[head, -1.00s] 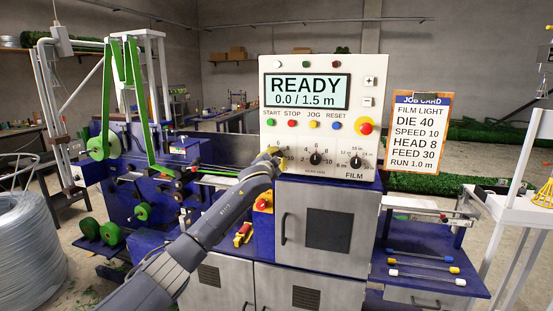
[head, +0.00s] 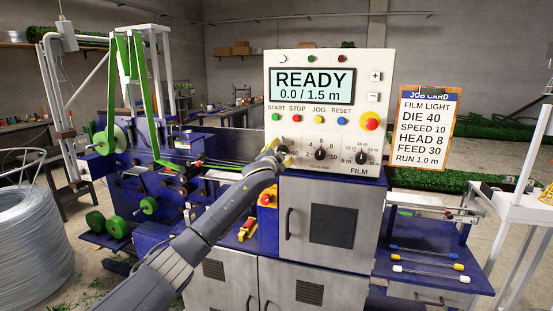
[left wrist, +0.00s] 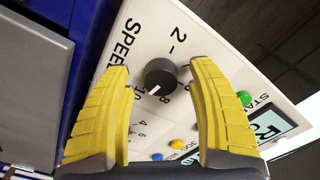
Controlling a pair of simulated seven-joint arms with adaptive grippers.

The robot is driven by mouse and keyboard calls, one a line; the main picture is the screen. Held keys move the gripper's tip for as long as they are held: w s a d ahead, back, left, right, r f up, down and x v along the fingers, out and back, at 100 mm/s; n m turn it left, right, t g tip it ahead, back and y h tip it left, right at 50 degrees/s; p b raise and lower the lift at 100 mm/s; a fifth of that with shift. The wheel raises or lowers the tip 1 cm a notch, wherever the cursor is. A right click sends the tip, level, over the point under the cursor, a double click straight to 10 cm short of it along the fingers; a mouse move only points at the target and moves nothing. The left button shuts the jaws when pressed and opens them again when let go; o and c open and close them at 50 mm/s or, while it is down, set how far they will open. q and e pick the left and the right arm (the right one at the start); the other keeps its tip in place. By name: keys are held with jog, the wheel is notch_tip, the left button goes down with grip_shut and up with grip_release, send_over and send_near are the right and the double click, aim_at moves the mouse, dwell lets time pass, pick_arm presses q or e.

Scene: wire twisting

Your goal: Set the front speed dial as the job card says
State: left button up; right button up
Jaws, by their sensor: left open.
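The front speed dial (left wrist: 160,77) is a black round knob on the cream panel in the left wrist view. Its white mark points between the printed 8 and 10. The word SPEED is printed beside it. My left gripper (left wrist: 160,68) is open, with its yellow fingers on either side of the dial; I cannot tell whether they touch it. The job card (head: 425,128) reads FILM LIGHT, DIE 40, SPEED 10, HEAD 8, FEED 30, RUN 1.0 m. My right gripper is not in view.
The display (head: 311,86) reads READY, 0.0 / 1.5 m. A middle dial (head: 320,154) and a film dial (head: 361,157) sit to the right of my gripper. START, STOP, JOG and RESET buttons and a red emergency knob (head: 370,123) are above.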

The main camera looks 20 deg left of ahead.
pick_arm(q)
jog(key=s, duration=1.1)
jog(key=shift+s, duration=0.35)
jog(key=shift+f, duration=0.1)
